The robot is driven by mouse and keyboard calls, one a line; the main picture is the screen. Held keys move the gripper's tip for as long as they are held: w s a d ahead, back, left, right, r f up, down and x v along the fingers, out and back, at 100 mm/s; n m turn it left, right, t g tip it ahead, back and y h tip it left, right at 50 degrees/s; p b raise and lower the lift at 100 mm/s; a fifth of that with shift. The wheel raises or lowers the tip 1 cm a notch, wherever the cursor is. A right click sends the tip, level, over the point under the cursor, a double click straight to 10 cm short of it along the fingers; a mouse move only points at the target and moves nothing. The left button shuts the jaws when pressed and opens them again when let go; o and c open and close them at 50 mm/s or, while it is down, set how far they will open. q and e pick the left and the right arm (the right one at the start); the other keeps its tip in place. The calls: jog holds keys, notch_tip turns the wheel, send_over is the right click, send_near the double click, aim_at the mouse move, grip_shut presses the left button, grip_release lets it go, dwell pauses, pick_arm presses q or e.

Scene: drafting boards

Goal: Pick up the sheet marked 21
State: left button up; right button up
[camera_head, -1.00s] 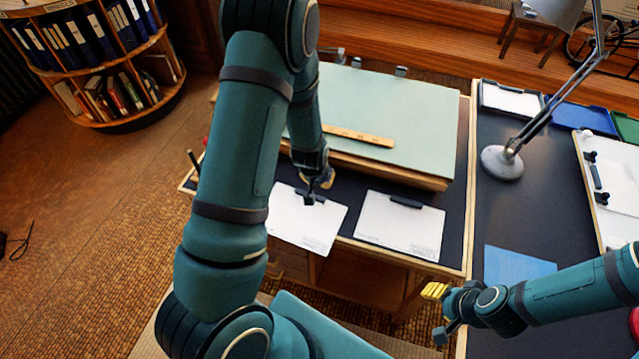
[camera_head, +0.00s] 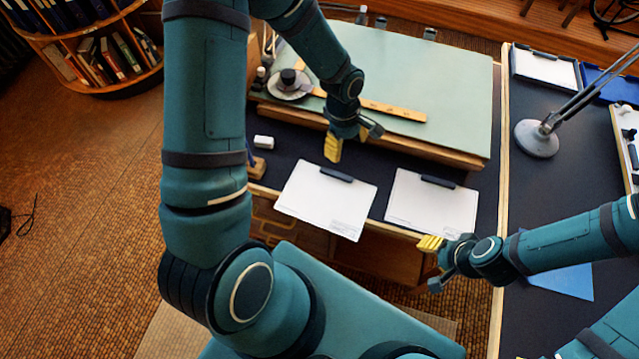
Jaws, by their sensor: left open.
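Two white sheets lie side by side on the dark desk strip, each with a black clip at its back edge. The left sheet (camera_head: 322,205) is slightly turned and overhangs the desk's front edge; the right sheet (camera_head: 430,208) lies beside it. Their small print is too small to read, so I cannot tell which is marked 21. My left gripper (camera_head: 352,141) is open and empty, above and behind the left sheet's clip (camera_head: 337,174), near the drawing board's front edge. My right gripper (camera_head: 433,264) looks open and empty, in front of the right sheet.
The pale green drawing board (camera_head: 440,90) stands behind the sheets with a wooden ruler (camera_head: 395,109) on it. A white eraser (camera_head: 264,142) lies left of the sheets. A lamp base (camera_head: 537,138) and a blue sheet (camera_head: 567,281) are on the right table.

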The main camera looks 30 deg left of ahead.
pick_arm(q)
jog(key=b, duration=0.1)
send_over(346, 178)
jog(key=f, duration=0.8)
jog(key=shift+w+a, duration=0.2)
jog(key=shift+w, duration=0.05)
jog(key=shift+s+d+f+b, duration=0.1)
jog(key=shift+f+b, duration=0.2)
jog(key=shift+f, duration=1.05)
jog(key=shift+s+d+f+b, duration=0.1)
jog(key=shift+f+b, duration=0.15)
jog(key=shift+f, duration=1.1)
grip_shut()
